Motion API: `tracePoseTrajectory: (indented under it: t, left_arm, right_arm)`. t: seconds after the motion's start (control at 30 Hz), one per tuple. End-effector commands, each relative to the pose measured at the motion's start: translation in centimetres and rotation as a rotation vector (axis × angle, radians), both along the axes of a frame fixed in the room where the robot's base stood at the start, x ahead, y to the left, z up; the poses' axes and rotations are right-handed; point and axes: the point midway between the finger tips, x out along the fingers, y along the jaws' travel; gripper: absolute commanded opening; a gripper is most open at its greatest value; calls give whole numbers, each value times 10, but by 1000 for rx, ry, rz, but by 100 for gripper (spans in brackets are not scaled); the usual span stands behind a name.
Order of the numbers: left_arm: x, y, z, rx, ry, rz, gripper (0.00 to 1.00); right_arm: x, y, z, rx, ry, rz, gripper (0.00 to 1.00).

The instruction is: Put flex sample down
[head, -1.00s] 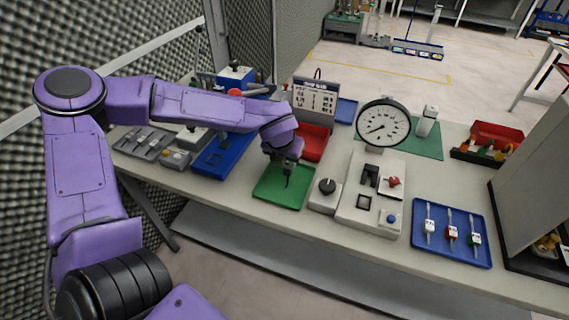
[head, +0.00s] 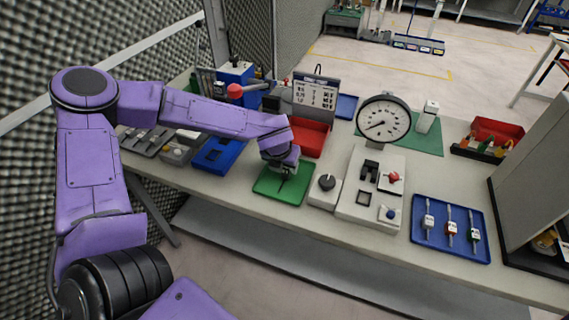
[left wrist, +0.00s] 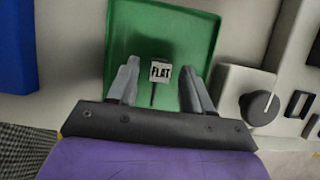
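The flex sample (left wrist: 160,74), a thin dark strip with a white tag, is on the green tray (head: 271,187) in the left wrist view; the tag seems to read "FLAT". My left gripper (head: 284,174) is low over the tray. In the left wrist view, its two grey fingers (left wrist: 160,84) stand wide apart, one on each side of the sample, with visible gaps. In the head view the gripper mostly hides the sample. My right gripper is not in view.
A red bin (head: 310,138) is behind, and a blue tray (head: 451,228) with tagged samples is far right.

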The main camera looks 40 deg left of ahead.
Motion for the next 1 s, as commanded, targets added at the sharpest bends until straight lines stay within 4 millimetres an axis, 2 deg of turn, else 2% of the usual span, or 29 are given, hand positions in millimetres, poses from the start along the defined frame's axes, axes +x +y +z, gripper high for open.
tracePoseTrajectory:
  t: [0.07,0.17,0.4,0.6,0.73,1.0]
  left_arm:
    - [0,0,6,0,-1,0,50]
    - [-4,-2,17,-3,-5,2,50]
    - [-27,-7,74,-3,-8,0,50]
    - [-41,-10,107,-1,-3,1,50]
    - [-45,-11,114,0,0,0,50]
    - [-45,-11,114,0,1,0,50]
  right_arm:
    - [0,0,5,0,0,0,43]
    - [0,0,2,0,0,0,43]
    - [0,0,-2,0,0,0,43]
    - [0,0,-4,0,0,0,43]
    - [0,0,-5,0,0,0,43]
    - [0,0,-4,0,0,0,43]
